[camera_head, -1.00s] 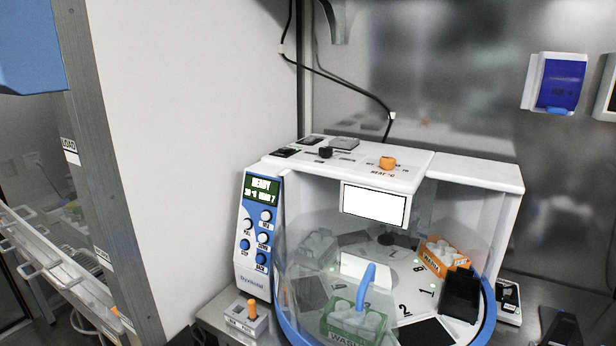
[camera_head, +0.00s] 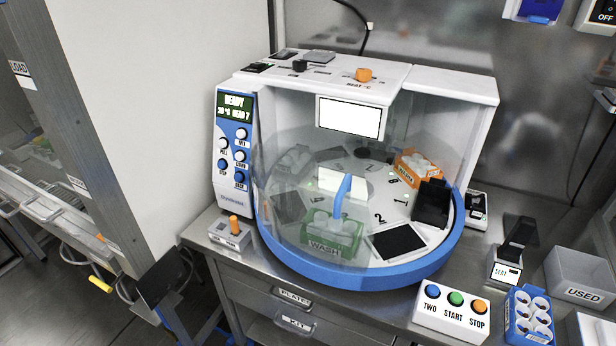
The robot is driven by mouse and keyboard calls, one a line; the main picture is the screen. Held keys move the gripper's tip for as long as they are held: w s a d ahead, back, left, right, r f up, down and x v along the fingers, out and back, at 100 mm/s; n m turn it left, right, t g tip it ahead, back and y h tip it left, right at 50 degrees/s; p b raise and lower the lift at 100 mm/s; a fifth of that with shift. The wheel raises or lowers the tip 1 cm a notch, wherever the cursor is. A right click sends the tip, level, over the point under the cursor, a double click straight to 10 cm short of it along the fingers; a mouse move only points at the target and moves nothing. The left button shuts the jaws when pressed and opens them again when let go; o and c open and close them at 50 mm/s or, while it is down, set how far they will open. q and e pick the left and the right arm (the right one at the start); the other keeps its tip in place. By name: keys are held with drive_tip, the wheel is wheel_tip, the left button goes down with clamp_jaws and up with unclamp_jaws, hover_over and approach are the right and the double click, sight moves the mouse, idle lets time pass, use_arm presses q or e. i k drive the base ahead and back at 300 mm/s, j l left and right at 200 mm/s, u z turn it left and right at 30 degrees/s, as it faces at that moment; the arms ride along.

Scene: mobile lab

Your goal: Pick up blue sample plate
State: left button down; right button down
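A blue sample plate (camera_head: 530,318) with several round white wells lies on the steel bench at the lower right. It sits just right of the white button box, and its lower edge is close to the frame's bottom. Nothing holds it. Neither of my grippers shows in the head view.
A white machine (camera_head: 415,82) with a blue-rimmed round carousel (camera_head: 370,278) fills the middle, holding a green WASH rack (camera_head: 325,247) and an orange rack (camera_head: 418,165). A button box (camera_head: 452,315), a grey USED bin (camera_head: 582,294) and a SEAT stand (camera_head: 505,271) are near the plate.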

sight(529, 320)
drive_tip(key=z, duration=1.75)
